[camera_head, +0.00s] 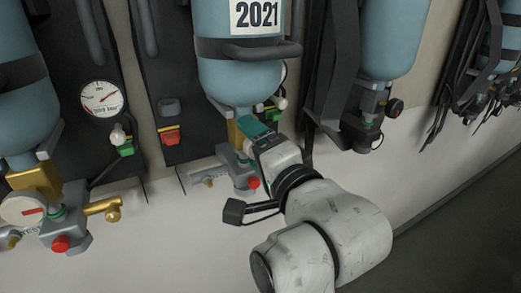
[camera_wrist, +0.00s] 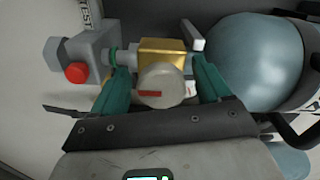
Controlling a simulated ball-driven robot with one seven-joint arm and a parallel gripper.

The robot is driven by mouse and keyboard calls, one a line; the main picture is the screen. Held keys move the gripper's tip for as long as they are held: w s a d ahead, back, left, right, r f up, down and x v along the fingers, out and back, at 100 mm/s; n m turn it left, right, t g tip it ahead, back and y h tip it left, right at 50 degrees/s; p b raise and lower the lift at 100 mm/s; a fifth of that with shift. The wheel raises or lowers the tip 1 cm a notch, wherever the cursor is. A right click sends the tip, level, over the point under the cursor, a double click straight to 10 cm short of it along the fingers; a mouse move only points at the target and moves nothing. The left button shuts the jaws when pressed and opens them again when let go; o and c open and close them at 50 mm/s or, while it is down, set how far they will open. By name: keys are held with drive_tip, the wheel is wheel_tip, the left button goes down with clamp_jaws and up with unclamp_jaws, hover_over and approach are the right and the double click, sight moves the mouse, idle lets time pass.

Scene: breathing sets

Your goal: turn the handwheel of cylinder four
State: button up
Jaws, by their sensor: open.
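A pale blue cylinder (camera_head: 240,85) marked "2021" hangs inverted in the head view. No number four is readable on it. My gripper (camera_head: 252,128) is at the valve beneath this cylinder and hides part of it. In the wrist view my open gripper (camera_wrist: 162,68) has one teal finger on each side of a gold valve block (camera_wrist: 172,48). A round pale knob with a red bar (camera_wrist: 160,92), perhaps the handwheel, sits between the fingers. Whether the fingers touch it cannot be told. The blue cylinder (camera_wrist: 245,62) lies to the right there.
A grey fitting with a red button (camera_wrist: 76,72) lies left of the fingers. Another cylinder (camera_head: 25,110) with a similar gold valve hangs at left, and one (camera_head: 385,40) at right. Dark straps (camera_head: 335,80) hang close to my arm. Pale wall shows below.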

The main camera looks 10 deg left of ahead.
drive_tip(key=b+v, duration=0.2)
drive_tip(key=v, duration=0.8)
drive_tip(key=shift+s+d, duration=0.3)
drive_tip(key=s+d+f+n+g+h, duration=0.1)
drive_tip(key=s+d+f+g+h, duration=0.15)
drive_tip(key=d+f, duration=0.55)
drive_tip(key=s+d+f+n+g+h, duration=0.1)
drive_tip(key=d+f+n+g+h, duration=0.15)
drive_tip(key=f, duration=0.85)
drive_tip(key=s+d+f+n+g+h, duration=0.1)
drive_tip(key=d+f+g+h, duration=0.15)
drive_tip(key=d+f, duration=0.55)
drive_tip(key=s+d+f+n+g+h, duration=0.1)
drive_tip(key=s+d+f+g, duration=0.2)
drive_tip(key=s+f, duration=0.5)
drive_tip(key=s+d+f+n+g+h, duration=0.1)
drive_tip(key=s+d+f+n+g, duration=0.1)
drive_tip(key=s+d+f, duration=0.3)
drive_tip(key=s+f+g, duration=0.1)
drive_tip(key=s+f, duration=0.3)
drive_tip(key=s, duration=0.3)
drive_tip(key=shift+s+f+h, duration=0.2)
drive_tip(key=shift+s+h, duration=0.05)
drive_tip(key=shift+h, duration=0.1)
drive_tip(key=shift+d+g, duration=0.15)
drive_tip(key=shift+g, duration=0.1)
